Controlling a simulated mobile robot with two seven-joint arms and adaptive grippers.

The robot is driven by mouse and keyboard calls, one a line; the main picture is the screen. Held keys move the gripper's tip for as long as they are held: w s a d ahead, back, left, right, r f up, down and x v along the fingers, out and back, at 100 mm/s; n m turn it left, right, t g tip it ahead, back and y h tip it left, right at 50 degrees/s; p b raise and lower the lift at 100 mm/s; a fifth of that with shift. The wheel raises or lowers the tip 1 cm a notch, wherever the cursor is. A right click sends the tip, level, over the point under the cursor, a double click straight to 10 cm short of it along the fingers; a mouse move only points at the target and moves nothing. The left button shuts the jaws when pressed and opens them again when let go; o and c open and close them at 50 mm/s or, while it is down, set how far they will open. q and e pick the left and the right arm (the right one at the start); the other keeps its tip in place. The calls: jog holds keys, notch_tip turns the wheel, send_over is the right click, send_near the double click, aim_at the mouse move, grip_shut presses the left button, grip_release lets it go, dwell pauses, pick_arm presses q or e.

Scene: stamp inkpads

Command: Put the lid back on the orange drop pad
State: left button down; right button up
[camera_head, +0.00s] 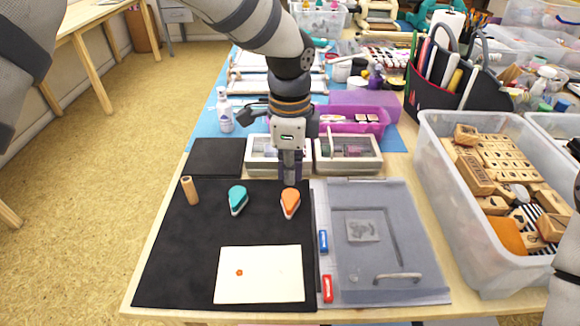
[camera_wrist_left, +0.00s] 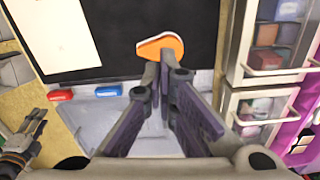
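The orange drop pad (camera_head: 290,203) lies on the black mat (camera_head: 180,260), beside the teal drop pad (camera_head: 237,200). It shows an orange top and a pale lower edge, and it also appears in the left wrist view (camera_wrist_left: 160,46). I see no separate lid. My left gripper (camera_head: 290,182) points down just behind the orange pad. In the wrist view its fingertips (camera_wrist_left: 159,68) are close together at the pad's near edge, with nothing visible between them; contact is unclear. What looks like part of my right gripper (camera_wrist_left: 30,135) shows at the wrist view's lower left, its finger state unclear.
A cream card (camera_head: 260,280) with a small orange print and a wooden stamp (camera_head: 190,190) are on the mat. A grey stamping board (camera_head: 430,285) lies to the right. Two clear trays (camera_head: 350,165) stand behind; a bin of wooden stamps (camera_head: 455,225) is at right.

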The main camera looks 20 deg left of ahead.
aim_at(290, 199)
pick_arm(q)
jog(key=shift+f+b, duration=0.35)
jog(key=shift+f, duration=2.2)
jog(key=shift+r+p, duration=0.45)
jog(key=shift+r, duration=3.05)
